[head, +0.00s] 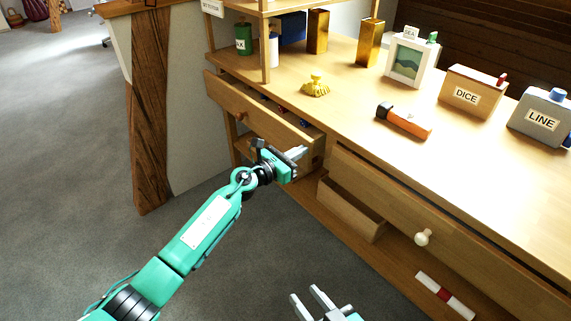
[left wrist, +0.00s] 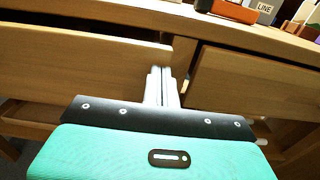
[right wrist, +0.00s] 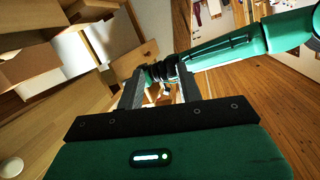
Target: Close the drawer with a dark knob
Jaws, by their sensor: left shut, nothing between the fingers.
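The drawer with the dark knob (head: 258,112) is at the left of the desk and stands open; small items show inside it. Its brown knob (head: 240,116) is left of my left gripper. My left gripper (head: 300,153) is shut and empty, at the right end of that drawer's front. In the left wrist view its fingers (left wrist: 160,85) overlap the right end of the drawer front (left wrist: 75,68); I cannot tell whether they touch it. My right gripper (head: 303,299) is open and empty, low in front of the desk; its spread fingers (right wrist: 160,92) also show in the right wrist view.
Another drawer (head: 385,205) with a pale knob (head: 423,237) is to the right. A timber post (head: 152,110) stands at left. The floor at left is clear.

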